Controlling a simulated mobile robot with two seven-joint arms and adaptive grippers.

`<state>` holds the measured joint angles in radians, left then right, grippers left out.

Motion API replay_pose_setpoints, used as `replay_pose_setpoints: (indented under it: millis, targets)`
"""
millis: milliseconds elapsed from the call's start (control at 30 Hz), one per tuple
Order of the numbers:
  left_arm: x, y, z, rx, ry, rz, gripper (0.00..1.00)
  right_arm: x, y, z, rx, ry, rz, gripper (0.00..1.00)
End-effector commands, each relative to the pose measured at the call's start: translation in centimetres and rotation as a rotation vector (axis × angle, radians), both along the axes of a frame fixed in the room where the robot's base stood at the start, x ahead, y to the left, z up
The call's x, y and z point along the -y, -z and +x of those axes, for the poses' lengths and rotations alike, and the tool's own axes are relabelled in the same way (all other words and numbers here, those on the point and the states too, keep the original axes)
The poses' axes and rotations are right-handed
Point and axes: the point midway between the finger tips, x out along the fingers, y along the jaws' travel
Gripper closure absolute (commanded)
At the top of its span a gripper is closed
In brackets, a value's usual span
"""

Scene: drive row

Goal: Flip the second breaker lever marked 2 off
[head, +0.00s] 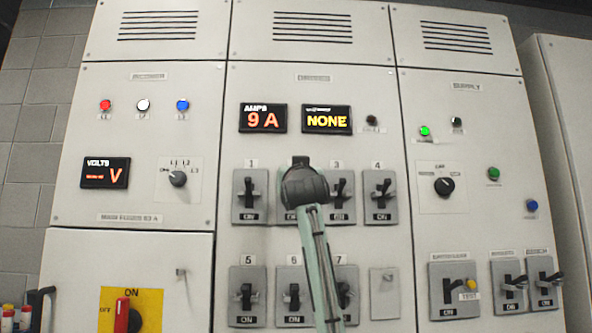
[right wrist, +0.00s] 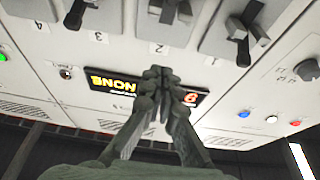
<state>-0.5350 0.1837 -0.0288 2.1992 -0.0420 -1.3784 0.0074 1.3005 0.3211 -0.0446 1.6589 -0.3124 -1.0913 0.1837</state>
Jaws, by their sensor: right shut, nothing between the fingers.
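The breaker marked 2 (right wrist: 187,29) is at the top middle of the right wrist view, which shows the panel upside down. Its black lever (right wrist: 170,11) is partly cut off by the top edge. My right gripper (right wrist: 157,73) is shut and empty, its fingertips over the panel near the 2 label. I cannot tell whether it touches the panel. In the head view my right gripper (head: 303,166) covers most of the breaker 2 plate (head: 283,214) and hides its lever. My left gripper is not in view.
Breaker 1 (head: 239,207) and breaker 3 (head: 349,208) flank it closely; breaker 4 (head: 380,214) is further right. Breakers 5 (head: 238,300), 6 (head: 284,301) and 7 are below. Displays above read 9 A (head: 263,119) and NONE (head: 327,120). Other knobs and switches sit on the side panels.

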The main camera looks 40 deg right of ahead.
Motion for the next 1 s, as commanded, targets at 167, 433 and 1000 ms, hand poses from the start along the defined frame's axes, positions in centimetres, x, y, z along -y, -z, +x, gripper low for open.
replay_pose_setpoints:
  millis: [167, 433, 1000]
  targets:
    - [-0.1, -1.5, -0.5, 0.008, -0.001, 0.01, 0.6, -1.0, 2.6, -1.8, -0.001, 0.0, 0.002, 1.0]
    - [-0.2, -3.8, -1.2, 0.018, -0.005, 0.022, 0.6, -2.6, 5.3, -4.3, -0.002, 0.001, 0.001, 1.0]
    - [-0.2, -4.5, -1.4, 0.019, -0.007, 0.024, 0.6, -2.9, 5.9, -4.9, -0.002, 0.002, 0.002, 1.0]
